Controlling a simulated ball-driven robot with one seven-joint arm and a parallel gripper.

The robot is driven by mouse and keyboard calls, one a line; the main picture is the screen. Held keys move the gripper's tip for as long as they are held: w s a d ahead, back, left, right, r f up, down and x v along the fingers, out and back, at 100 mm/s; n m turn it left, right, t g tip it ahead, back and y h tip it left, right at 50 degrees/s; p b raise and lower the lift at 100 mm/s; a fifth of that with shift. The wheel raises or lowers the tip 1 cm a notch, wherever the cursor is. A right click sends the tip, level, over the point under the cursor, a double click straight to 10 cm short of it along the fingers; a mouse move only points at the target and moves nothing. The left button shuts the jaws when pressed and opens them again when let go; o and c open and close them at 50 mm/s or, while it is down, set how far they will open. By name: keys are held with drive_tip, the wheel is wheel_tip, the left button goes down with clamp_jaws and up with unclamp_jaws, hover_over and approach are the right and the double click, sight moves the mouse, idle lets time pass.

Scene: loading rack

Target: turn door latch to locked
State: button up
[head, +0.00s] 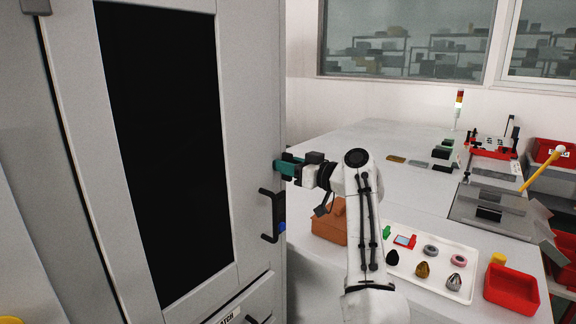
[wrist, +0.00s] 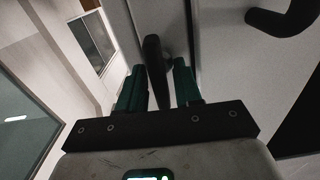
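The tall grey door (head: 245,120) with a dark panel stands on the left in the head view. In the wrist view a dark latch lever (wrist: 154,62) sticks out from the door face. My gripper (head: 284,167), with green fingers, is at the door's right edge, above the black pull handle (head: 270,216). In the wrist view my gripper (wrist: 159,85) has one finger on each side of the lever, with narrow gaps showing, so it looks open around it. The latch is hidden behind the fingers in the head view.
The pull handle also shows at the upper right of the wrist view (wrist: 283,20). A white table (head: 390,140) to the right holds a brown box (head: 329,226), a white tray (head: 440,262) of small parts and a red bin (head: 511,288). A window is behind.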

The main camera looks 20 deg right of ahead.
drive_tip(key=c, duration=0.3)
drive_tip(key=shift+m, duration=0.3)
drive_tip(key=m, duration=0.3)
drive_tip(key=shift+w+d, duration=0.1)
drive_tip(key=shift+d, duration=0.05)
drive_tip(key=m, duration=0.4)
drive_tip(key=shift+d, duration=0.1)
drive_tip(key=m+p, duration=0.2)
drive_tip(key=m, duration=0.2)
drive_tip(key=shift+w+f+m, duration=0.1)
drive_tip(key=shift+f+m, duration=0.05)
drive_tip(key=shift+m, duration=0.15)
drive_tip(key=shift+d+f+m+p, duration=0.1)
drive_tip(key=shift+f+m+p, duration=0.1)
drive_tip(key=shift+m+p, duration=1.35)
drive_tip(key=shift+m+b, duration=0.4)
drive_tip(key=shift+m, duration=0.25)
